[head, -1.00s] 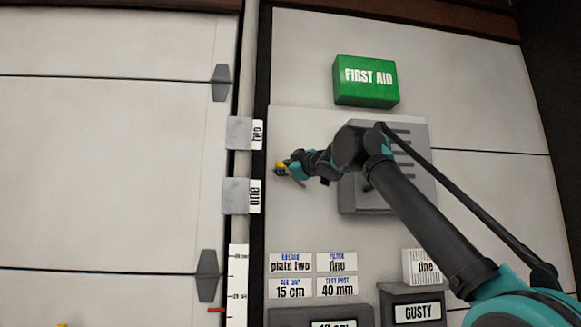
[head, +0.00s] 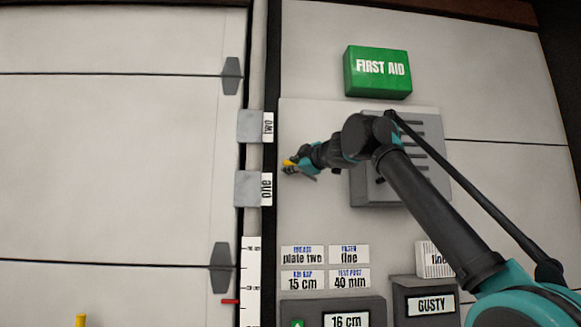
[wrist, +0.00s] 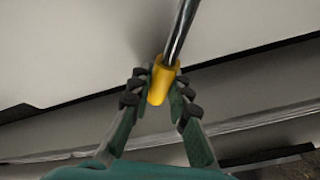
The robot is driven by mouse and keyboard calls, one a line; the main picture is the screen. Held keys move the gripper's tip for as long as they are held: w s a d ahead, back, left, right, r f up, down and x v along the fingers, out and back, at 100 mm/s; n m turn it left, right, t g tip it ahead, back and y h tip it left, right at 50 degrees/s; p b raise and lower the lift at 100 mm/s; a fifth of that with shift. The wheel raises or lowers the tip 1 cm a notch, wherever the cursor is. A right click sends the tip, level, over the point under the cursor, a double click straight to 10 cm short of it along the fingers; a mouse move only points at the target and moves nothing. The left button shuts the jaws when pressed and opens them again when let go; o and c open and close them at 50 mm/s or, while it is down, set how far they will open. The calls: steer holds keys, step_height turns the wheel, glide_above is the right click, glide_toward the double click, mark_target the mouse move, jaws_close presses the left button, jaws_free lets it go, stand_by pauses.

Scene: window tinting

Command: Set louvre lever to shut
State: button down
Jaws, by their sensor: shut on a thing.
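The lever is a bright metal rod (wrist: 180,32) with a yellow grip (wrist: 162,82) on its end, in the wrist view. My gripper (wrist: 160,90) is shut on the yellow grip, a finger on each side, and the rod runs up and to the right from it. In the head view my gripper (head: 292,167) is in front of the light wall panel, just right of the plates marked "two" and "one". A bit of yellow (head: 288,162) shows at its fingers. The lever's pivot and any markings for its positions are not visible.
A green first aid box (head: 378,72) is above my arm. A grey slotted box (head: 425,140) is behind my arm. Plates "two" (head: 252,126) and "one" (head: 252,188) stick out left of the gripper.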

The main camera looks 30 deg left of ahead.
steer(key=c, duration=1.4)
jaws_free()
steer(key=shift+v, duration=5.95)
steer(key=shift+f, duration=0.1)
